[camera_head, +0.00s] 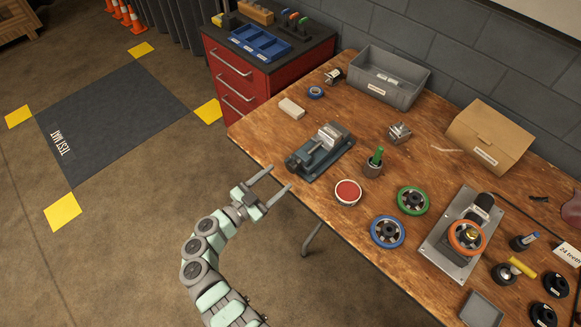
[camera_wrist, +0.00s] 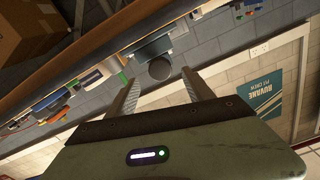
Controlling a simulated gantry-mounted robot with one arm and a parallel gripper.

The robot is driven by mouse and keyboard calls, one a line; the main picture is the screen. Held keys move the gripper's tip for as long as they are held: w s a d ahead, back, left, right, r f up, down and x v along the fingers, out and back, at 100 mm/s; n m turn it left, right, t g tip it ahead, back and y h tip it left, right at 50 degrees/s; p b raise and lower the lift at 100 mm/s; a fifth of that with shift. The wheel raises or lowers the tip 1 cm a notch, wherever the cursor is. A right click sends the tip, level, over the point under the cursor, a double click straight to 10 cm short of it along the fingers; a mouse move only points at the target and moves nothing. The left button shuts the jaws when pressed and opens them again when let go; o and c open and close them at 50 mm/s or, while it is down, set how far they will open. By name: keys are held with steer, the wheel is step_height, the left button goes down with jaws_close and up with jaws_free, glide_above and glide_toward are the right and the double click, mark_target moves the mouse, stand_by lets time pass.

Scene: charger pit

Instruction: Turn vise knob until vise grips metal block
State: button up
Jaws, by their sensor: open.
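The blue-grey vise (camera_head: 308,163) sits near the table's left front edge. A pale metal block (camera_head: 331,134) shows at its jaws; whether the jaws touch it is too small to tell. My gripper (camera_head: 280,177) is open and empty, just off the table edge, its two fingers pointing toward the vise's front end. In the wrist view, a dark round end that looks like the vise knob (camera_wrist: 160,68) lies just beyond and between the fingertips (camera_wrist: 158,78), apart from them. The knob is hard to make out in the head view.
The wooden table (camera_head: 260,130) holds a white block (camera_head: 291,108), a red-topped round tin (camera_head: 348,191), a green knob (camera_head: 376,157), a blue wheel (camera_head: 388,231) and a green wheel (camera_head: 412,200). A grey bin (camera_head: 390,90) stands behind. Floor in front is open.

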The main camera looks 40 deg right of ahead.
mark_target(289, 169)
steer(key=d+b, duration=0.1)
steer(key=d, duration=0.6)
steer(key=shift+w, duration=0.15)
steer(key=shift+c, duration=0.5)
jaws_close()
